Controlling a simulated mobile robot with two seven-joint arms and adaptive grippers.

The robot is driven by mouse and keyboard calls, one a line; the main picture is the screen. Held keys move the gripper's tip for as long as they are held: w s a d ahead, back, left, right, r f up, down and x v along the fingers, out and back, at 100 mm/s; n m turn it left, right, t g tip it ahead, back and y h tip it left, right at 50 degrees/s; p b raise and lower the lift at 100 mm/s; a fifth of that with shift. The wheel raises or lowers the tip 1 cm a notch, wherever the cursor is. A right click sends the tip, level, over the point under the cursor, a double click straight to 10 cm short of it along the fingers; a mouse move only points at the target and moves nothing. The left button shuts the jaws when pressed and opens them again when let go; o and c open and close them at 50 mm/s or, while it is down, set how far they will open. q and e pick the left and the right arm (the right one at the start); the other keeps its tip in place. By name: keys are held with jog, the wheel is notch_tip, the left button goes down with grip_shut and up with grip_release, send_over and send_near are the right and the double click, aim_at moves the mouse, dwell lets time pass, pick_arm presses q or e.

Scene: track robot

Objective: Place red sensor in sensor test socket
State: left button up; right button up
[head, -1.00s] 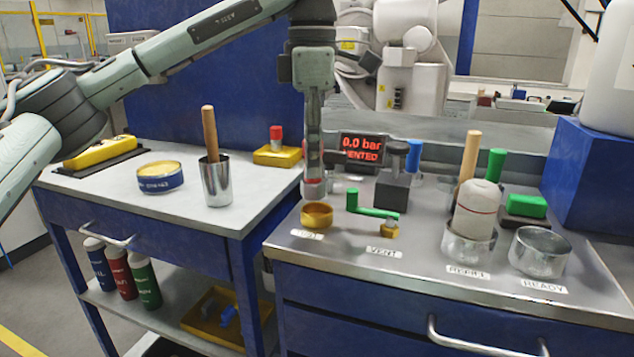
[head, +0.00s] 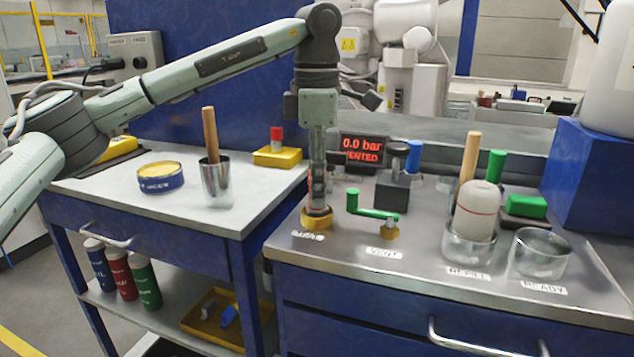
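My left gripper (head: 317,214) points straight down, its tip at the yellow ring-shaped socket (head: 316,224) behind the left front label on the grey bench. Its fingers show edge-on, so I cannot tell whether they are open or shut. No red shows at its tip now; anything between the fingers or inside the socket is hidden. A small red-topped piece (head: 276,134) stands on a yellow block (head: 278,156) on the left table, apart from the gripper. I cannot tell whether it is the red sensor. My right gripper is not in view.
Behind is a display (head: 364,150) reading 0.0 bar. The left table holds a steel cup (head: 215,184) and a tin (head: 160,178).

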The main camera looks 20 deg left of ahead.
pick_arm(q)
jog(key=shift+o, duration=1.1)
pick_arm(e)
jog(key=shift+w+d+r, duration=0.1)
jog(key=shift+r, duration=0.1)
pick_arm(q)
jog(key=shift+r, duration=0.6)
notch_tip(320, 180, up, 7)
jog(key=shift+r+p, duration=0.1)
jog(key=shift+p, duration=0.35)
notch_tip(320, 180, up, 3)
jog(key=shift+f+p, duration=0.1)
jog(key=shift+p, duration=0.25)
jog(key=shift+r, duration=0.7)
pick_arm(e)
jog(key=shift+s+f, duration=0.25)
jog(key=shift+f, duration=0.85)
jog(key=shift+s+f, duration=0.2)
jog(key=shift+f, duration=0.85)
